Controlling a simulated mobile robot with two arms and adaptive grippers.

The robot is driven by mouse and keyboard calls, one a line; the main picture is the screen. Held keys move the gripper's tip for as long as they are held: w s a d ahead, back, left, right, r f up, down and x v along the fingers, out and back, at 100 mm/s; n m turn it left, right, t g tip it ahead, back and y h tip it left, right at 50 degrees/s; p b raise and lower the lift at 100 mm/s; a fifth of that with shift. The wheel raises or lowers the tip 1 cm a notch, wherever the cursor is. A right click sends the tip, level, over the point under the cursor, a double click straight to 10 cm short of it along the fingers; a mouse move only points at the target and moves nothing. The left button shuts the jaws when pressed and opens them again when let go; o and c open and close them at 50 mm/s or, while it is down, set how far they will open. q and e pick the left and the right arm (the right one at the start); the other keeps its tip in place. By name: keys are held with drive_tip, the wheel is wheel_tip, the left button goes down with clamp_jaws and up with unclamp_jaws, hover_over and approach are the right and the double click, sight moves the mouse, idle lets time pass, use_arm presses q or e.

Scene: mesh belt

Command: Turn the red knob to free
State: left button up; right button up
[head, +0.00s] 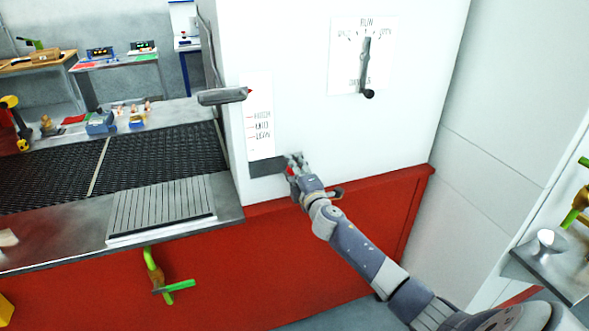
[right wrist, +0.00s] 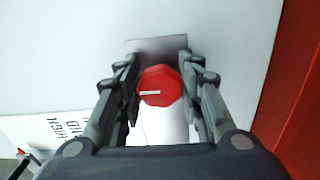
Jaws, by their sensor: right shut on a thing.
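The red knob (right wrist: 160,86) is an octagonal knob with a white pointer line. In the right wrist view it sits between the two fingers of my right gripper (right wrist: 160,98), with a finger close on each side. The white line points to the left in that view. In the head view my right gripper (head: 296,165) is at the white cabinet's front, low down, and only a bit of the red knob (head: 290,171) shows beside the fingers. The gripper hides most of the knob and any marks around it. My left gripper is not in view.
The white cabinet (head: 290,60) carries a label strip (head: 259,118), a grey lever (head: 223,96) and a dial with a black handle (head: 366,70). A red base (head: 400,200) juts out below. A black mesh belt (head: 150,155) lies to the left.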

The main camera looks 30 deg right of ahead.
drive_tip(key=shift+n, duration=0.4)
drive_tip(key=o, duration=1.1)
drive_tip(key=v, duration=1.2)
